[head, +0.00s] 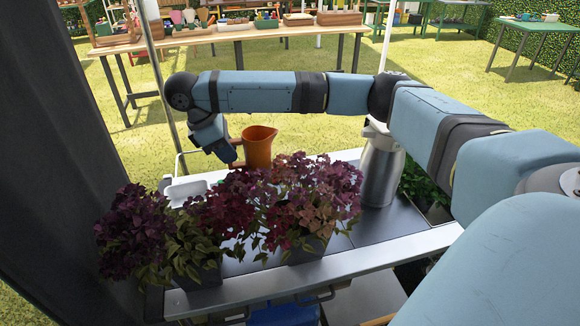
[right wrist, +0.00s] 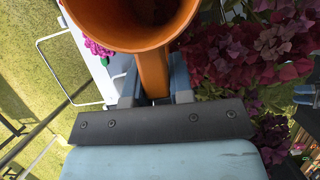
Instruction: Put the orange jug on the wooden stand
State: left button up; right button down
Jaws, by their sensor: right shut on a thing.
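The orange jug (head: 260,147) is upright in the head view, just behind the purple flowers, near the far edge of the metal cart. Its lower part is hidden by the flowers, so I cannot tell whether it touches the cart. My right gripper (head: 234,164) comes to it from the left. In the right wrist view the jug's open mouth (right wrist: 133,38) fills the top, and its handle sits between the fingers of my right gripper (right wrist: 155,92), which are shut on it. I cannot make out the wooden stand.
Potted purple flowers (head: 300,205) crowd the near side of the cart (head: 400,245). A steel canister (head: 380,172) stands right of the jug, below my arm. A white tray (head: 187,188) lies at left. A wooden table (head: 210,37) with boxes stands beyond the grass.

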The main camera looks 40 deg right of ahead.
jog(key=shift+d+f, duration=0.2)
jog(key=shift+d, duration=0.15)
notch_tip(320, 180, down, 20)
jog(key=shift+w+r+b, duration=0.1)
jog(key=shift+r+b, duration=0.05)
jog(key=shift+b, duration=0.4)
jog(key=c, duration=1)
grip_release()
